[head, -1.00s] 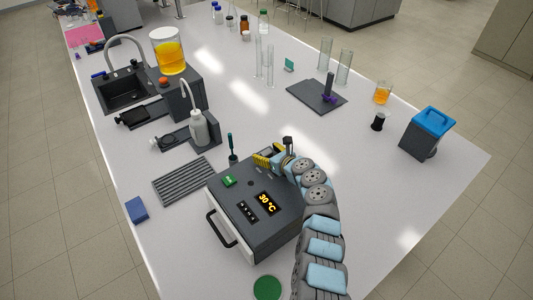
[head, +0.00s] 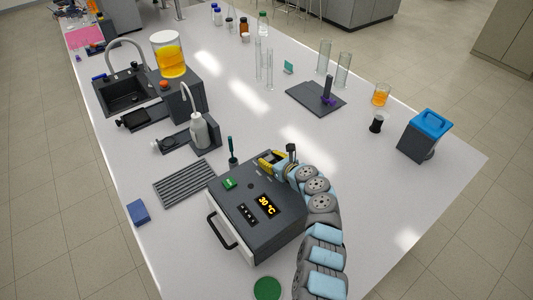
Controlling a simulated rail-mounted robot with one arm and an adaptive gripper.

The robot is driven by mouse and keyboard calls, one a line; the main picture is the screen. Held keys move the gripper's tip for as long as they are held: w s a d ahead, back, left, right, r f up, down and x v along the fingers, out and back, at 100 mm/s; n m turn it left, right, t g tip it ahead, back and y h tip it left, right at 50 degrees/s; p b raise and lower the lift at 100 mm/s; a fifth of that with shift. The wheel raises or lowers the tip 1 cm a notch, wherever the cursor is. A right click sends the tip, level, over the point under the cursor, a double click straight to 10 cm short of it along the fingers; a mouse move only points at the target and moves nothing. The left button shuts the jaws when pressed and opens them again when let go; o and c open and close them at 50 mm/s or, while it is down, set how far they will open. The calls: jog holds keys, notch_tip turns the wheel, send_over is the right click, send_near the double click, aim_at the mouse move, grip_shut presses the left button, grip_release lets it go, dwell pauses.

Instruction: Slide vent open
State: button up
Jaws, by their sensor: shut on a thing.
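A dark grey box-shaped unit (head: 236,198) with a white front, a black handle and a display reading 30 °C stands on the white bench. My arm reaches in from the lower right, and my gripper (head: 270,162) is at the unit's back top edge. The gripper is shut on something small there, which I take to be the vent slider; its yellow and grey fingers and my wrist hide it. How far the vent stands open cannot be seen.
A stand with a white bottle (head: 199,133) is behind. The bench to the right is mostly clear.

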aim_at(272, 162)
jog(key=s+d+p, duration=0.2)
jog(key=shift+s+r+p, duration=0.2)
jog(key=shift+s+p, duration=0.15)
jog(key=shift+s+d+f+p, duration=0.15)
jog(key=shift+s+d+p, duration=0.15)
jog(key=shift+s, duration=0.15)
jog(key=o, duration=1.3)
jog(key=shift+s+d+f, duration=0.1)
